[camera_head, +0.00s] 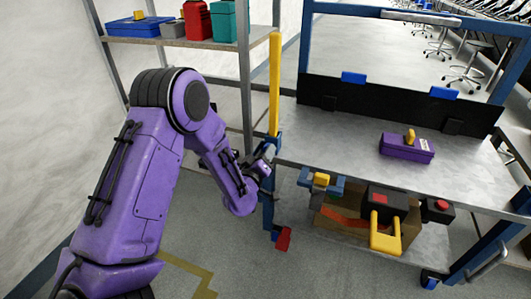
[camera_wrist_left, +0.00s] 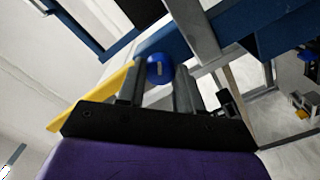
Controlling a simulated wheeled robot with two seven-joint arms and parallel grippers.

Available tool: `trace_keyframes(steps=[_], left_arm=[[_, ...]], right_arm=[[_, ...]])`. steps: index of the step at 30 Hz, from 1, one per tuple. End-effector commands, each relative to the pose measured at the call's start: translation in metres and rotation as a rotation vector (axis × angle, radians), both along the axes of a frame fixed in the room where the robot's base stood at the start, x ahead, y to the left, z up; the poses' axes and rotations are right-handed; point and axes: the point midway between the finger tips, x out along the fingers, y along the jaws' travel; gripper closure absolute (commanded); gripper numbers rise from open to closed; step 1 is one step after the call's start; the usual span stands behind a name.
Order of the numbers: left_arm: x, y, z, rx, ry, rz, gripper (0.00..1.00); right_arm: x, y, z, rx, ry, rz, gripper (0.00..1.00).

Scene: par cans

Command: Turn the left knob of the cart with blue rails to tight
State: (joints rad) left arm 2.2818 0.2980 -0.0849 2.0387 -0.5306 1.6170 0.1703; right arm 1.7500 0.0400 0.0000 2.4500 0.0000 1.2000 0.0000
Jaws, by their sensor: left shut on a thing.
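The cart (camera_head: 345,138) with blue rails stands at the right in the head view, with a grey top. Its left knob (camera_wrist_left: 158,69) is a round blue knob seen in the left wrist view, between the two dark fingers of my left gripper (camera_wrist_left: 159,82). The gripper is shut on the knob. In the head view my purple left arm reaches to the cart's left front corner, where the left gripper (camera_head: 266,154) is small and mostly hides the knob. I cannot read the knob's tightness. My right gripper is not in view.
A yellow upright bar (camera_head: 275,85) rises beside the left gripper. A purple case (camera_head: 407,147) lies on the cart top. Below are a cardboard box (camera_head: 340,222) and a black case with a yellow handle (camera_head: 385,238). A shelf (camera_head: 180,42) with several containers stands behind my left arm.

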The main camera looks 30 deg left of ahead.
Motion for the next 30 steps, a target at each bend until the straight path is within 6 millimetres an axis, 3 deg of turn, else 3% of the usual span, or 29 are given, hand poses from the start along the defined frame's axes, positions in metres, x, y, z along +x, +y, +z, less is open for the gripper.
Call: trace_keyframes(steps=[18,30], left_arm=[[-0.0001,-0.0008,-0.0005,0.540,0.132,-0.003,0.95],[-0.0003,-0.0005,-0.0009,0.733,0.178,-0.002,0.95]], right_arm=[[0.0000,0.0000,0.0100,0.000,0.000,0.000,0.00],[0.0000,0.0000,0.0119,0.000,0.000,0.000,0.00]])
